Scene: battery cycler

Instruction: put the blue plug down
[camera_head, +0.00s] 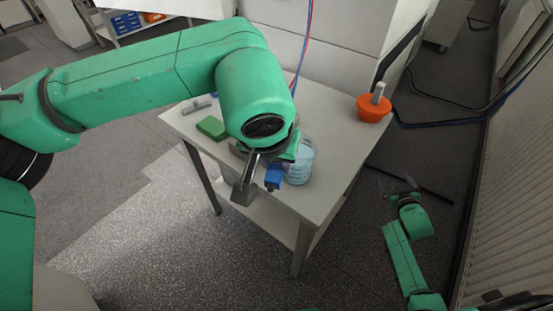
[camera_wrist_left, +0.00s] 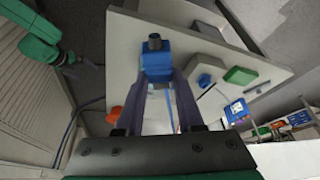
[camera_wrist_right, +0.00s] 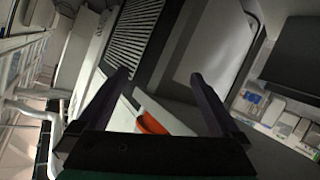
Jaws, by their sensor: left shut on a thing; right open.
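The blue plug (camera_head: 273,176) is in my left gripper (camera_head: 267,165), in front of the table's near edge in the head view. In the left wrist view the blue plug (camera_wrist_left: 157,63) is pinched between the two fingertips, its dark round end up. Whether it touches anything below is hidden. My right gripper (camera_head: 403,191) is open and empty, low at the right, away from the table. In the right wrist view its fingers (camera_wrist_right: 160,78) are wide apart with nothing between the tips.
The white table (camera_head: 325,110) holds a green block (camera_head: 212,128), a small grey item (camera_head: 197,105) and a clear beaker of bluish liquid (camera_head: 300,168) close to the plug. An orange bowl-like thing (camera_head: 371,110) sits at the right corner. Cables run along the floor on the right.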

